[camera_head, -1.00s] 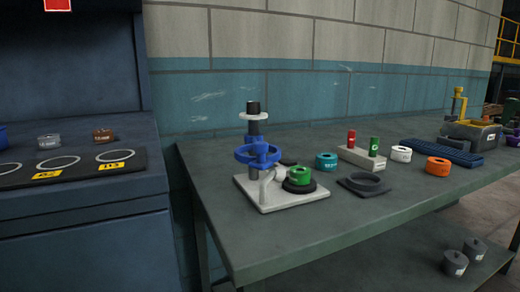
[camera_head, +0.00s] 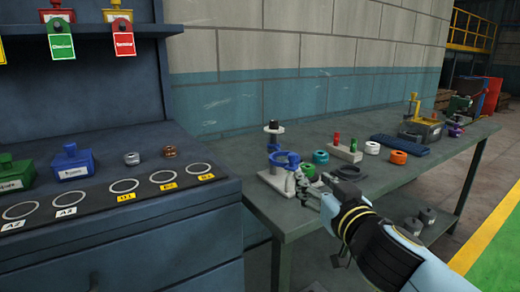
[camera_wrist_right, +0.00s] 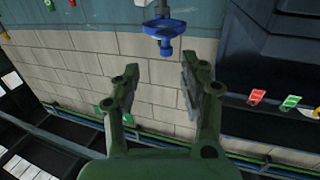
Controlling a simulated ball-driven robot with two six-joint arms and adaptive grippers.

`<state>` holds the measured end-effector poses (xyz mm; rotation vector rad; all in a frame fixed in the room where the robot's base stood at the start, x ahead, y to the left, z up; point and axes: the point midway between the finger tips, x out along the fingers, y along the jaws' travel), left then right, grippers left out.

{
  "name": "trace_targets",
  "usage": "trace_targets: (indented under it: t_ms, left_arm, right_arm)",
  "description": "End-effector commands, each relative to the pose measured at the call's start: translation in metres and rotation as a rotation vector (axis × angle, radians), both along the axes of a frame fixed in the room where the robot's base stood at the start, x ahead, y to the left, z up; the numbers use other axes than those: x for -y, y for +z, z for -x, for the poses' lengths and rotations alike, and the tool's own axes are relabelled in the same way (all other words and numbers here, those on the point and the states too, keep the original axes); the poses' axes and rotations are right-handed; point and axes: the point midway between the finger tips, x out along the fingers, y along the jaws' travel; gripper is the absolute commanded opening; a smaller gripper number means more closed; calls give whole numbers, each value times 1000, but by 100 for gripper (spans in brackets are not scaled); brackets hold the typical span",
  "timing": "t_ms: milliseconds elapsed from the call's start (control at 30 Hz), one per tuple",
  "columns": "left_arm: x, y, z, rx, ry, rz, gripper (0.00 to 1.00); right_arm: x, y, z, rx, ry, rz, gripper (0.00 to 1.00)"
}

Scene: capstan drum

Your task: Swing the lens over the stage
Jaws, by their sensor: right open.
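The blue ring-shaped lens (camera_head: 284,160) sits on a dark upright post (camera_head: 272,135) above a white base plate (camera_head: 268,180). A green round piece (camera_head: 308,169) lies to its right, over the stage, which my gripper and arm partly hide. My right gripper (camera_head: 307,190) is at the front of the base, close to the lens mount, its fingers small in this view. In the right wrist view, my gripper (camera_wrist_right: 155,82) is open and empty. The blue lens (camera_wrist_right: 170,27) with a blue knob is ahead of the fingers, apart from them. My left gripper is not in view.
Right of the stand on the bench are a teal ring (camera_head: 320,157), a light block with red and green pegs (camera_head: 346,152), a white ring (camera_head: 372,148) and an orange ring (camera_head: 398,157). A blue cabinet (camera_head: 140,235) stands at left.

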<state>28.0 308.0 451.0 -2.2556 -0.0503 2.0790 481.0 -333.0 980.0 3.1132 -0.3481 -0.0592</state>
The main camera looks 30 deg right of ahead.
Motion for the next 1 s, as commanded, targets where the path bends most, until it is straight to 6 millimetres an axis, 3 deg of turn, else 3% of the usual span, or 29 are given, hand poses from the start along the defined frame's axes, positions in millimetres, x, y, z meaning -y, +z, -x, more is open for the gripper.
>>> trace_targets:
  t_ms: [33, 133, 700, 1000]
  left_arm:
    - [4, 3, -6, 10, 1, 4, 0]
    - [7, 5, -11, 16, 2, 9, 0]
    - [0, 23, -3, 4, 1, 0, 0]
    - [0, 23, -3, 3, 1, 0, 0]
  right_arm:
    - [-1, 13, 0, 22, 2, -1, 44]
    - [-1, 22, -5, 42, 4, -3, 44]
    - [20, 21, -98, 40, 4, -2, 44]
    - [21, 20, -106, 39, 4, -4, 44]
